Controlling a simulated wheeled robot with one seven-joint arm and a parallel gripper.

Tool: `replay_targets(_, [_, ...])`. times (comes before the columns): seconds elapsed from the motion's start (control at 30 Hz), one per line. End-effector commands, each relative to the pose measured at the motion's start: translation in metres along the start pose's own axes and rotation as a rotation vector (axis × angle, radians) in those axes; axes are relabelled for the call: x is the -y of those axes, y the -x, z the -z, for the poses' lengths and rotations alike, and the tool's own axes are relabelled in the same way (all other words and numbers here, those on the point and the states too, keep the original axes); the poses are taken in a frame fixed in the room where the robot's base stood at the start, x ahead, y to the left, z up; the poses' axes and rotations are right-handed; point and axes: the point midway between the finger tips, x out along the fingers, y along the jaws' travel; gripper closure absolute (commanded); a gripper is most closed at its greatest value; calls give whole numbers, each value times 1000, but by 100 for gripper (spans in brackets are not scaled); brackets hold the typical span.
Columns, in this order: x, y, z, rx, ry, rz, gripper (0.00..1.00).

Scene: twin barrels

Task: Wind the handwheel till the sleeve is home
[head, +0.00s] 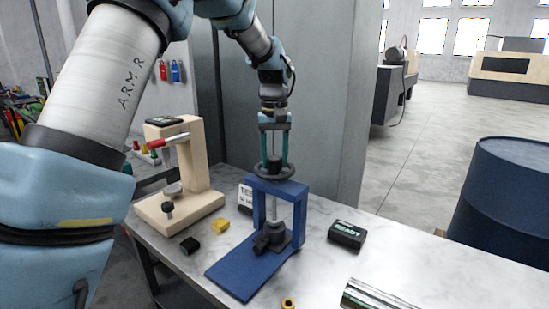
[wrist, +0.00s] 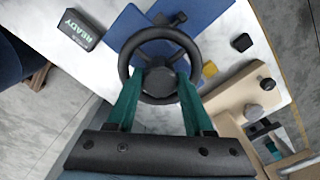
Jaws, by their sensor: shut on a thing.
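A blue press (head: 278,190) stands on the marble-topped bench with its blue base plate (head: 240,268) toward me. A black handwheel (head: 258,173) lies level above its top crossbar; its round rim and hub fill the middle of the wrist view (wrist: 158,33). My gripper (head: 274,158) comes down from above, its two teal fingers shut on the wheel's hub. A grey screw shaft (head: 273,207) runs down between the uprights to a dark grey round part (head: 272,232) low on the base. I cannot tell the sleeve or its seating from these views.
A black box marked READY (head: 347,235) lies right of the press. A wooden press with a red handle (head: 190,175) stands left. A yellow block (head: 221,225), a black block (head: 190,245) and a shiny cylinder (head: 375,297) lie on the bench (head: 330,275). A blue barrel (head: 505,205) stands right.

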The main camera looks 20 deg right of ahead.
Motion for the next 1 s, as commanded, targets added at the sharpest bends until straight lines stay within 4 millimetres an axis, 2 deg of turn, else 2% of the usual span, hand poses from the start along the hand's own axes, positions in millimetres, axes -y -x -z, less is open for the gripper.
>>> replay_targets(0.2, [-1, 1, 0, -1, -191, -1, 100])
replay_targets(0.5, [-1, 1, 0, -1, -382, -2, 100])
replay_targets(1.0, [0, 1, 0, -1, -482, 0, 100])
